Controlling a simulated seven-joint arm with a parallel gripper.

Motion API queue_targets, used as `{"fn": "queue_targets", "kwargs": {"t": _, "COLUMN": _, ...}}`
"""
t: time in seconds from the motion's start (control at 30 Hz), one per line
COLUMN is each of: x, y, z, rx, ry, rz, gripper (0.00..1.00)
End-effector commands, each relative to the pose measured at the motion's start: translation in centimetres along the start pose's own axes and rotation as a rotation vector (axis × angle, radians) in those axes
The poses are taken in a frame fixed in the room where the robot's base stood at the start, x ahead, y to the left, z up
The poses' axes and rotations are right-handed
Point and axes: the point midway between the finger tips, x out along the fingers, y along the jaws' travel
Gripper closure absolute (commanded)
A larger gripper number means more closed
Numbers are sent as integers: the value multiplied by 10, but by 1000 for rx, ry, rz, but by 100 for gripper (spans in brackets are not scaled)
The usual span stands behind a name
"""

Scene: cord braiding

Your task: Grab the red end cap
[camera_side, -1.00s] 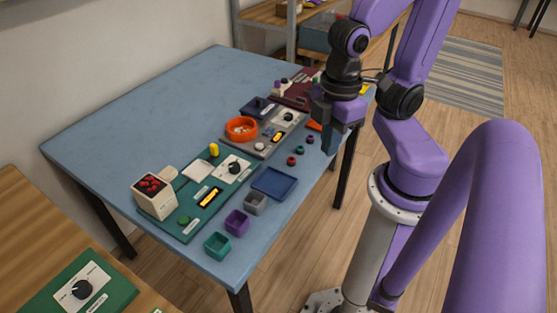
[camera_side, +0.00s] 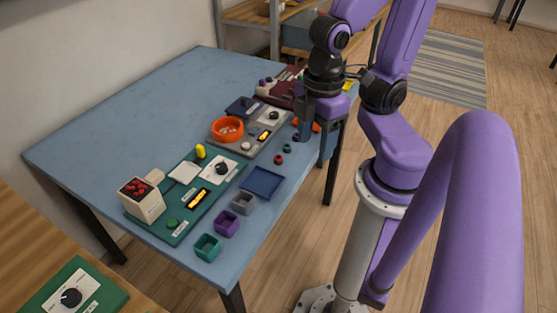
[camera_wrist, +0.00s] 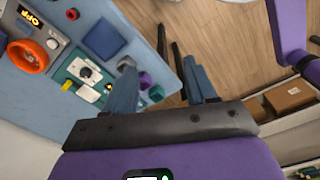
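A small red cap (camera_side: 278,160) stands on the blue table beside the grey panel, near the table's front edge. It also shows at the top of the wrist view (camera_wrist: 72,14). A teal cap (camera_side: 287,147) sits just behind it. A dark third one is partly hidden by my gripper. My gripper (camera_side: 303,137) is above the table, behind and to the right of the red cap, apart from it. In the wrist view, its two fingers (camera_wrist: 159,63) are spread with nothing between them.
A blue tray (camera_side: 262,182) and grey, purple (camera_side: 226,223) and teal (camera_side: 207,247) boxes line the front edge. An orange bowl (camera_side: 227,128) sits on the grey panel. A cream box with red pieces (camera_side: 143,199) stands on the green panel (camera_side: 181,231). The table's back left is clear.

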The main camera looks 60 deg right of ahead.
Motion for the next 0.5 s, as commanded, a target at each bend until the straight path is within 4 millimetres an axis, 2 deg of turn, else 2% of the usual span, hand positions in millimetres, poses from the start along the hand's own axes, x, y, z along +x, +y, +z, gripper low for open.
{"fn": "queue_targets", "kwargs": {"t": 0.17, "x": 0, "y": 2, "z": -1, "rx": 20, "ry": -1, "rz": 0, "gripper": 44}}
{"fn": "queue_targets", "kwargs": {"t": 0.27, "x": 3, "y": 10, "z": -3, "rx": 112, "ry": -3, "rz": 2, "gripper": 44}}
{"fn": "queue_targets", "kwargs": {"t": 0.37, "x": 6, "y": 26, "z": -7, "rx": 294, "ry": -6, "rz": 4, "gripper": 44}}
{"fn": "queue_targets", "kwargs": {"t": 0.5, "x": 14, "y": 57, "z": -10, "rx": 635, "ry": -9, "rz": 9, "gripper": 44}}
